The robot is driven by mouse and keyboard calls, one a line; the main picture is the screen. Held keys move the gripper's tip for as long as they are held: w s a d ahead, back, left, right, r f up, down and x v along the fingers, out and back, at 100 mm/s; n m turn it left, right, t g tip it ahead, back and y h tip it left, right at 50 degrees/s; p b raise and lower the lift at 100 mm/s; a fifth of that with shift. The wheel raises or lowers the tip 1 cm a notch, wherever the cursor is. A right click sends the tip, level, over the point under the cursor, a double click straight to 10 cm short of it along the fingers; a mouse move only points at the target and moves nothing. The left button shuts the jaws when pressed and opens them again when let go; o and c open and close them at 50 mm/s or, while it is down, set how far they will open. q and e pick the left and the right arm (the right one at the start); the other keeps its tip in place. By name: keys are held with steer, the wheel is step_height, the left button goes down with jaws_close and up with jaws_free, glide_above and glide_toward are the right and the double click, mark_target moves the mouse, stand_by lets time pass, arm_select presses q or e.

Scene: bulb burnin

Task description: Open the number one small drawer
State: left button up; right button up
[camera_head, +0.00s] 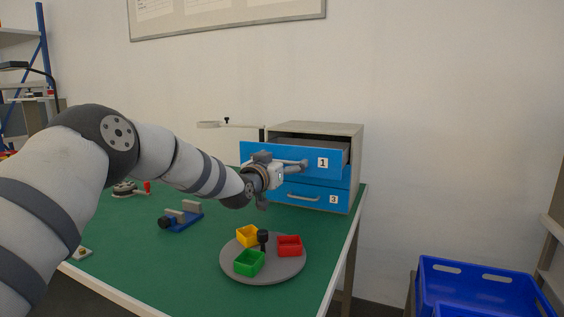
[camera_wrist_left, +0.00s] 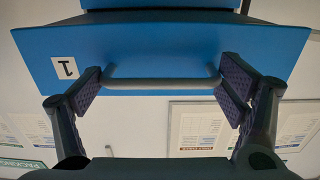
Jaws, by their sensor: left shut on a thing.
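The number one small drawer (camera_head: 336,172) is the upper blue drawer in a grey cabinet (camera_head: 357,150). It stands pulled out, with its dark inside showing above the blue front. My left gripper (camera_head: 290,168) is at the drawer front, shut on the grey bar handle. In the left wrist view the handle (camera_wrist_left: 160,84) lies lengthwise between the two finger pads, one at each end. The drawer front (camera_wrist_left: 200,52) and its number 1 label also show there, upside down. My right gripper is not in view.
Below is the shut blue number 3 drawer (camera_head: 335,198). On the green table (camera_head: 185,262) stand a round grey tray (camera_head: 282,276) with yellow, red and green bins, and a blue fixture (camera_head: 182,221). A blue crate (camera_head: 485,288) sits lower right.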

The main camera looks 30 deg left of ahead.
arm_select(q)
steer(key=shift+a, duration=0.25)
steer(key=o, duration=1.4)
steer(key=shift+o, duration=0.2)
steer(key=s+d, duration=0.1)
steer(key=s, duration=1.1)
steer(key=shift+d+f, duration=0.1)
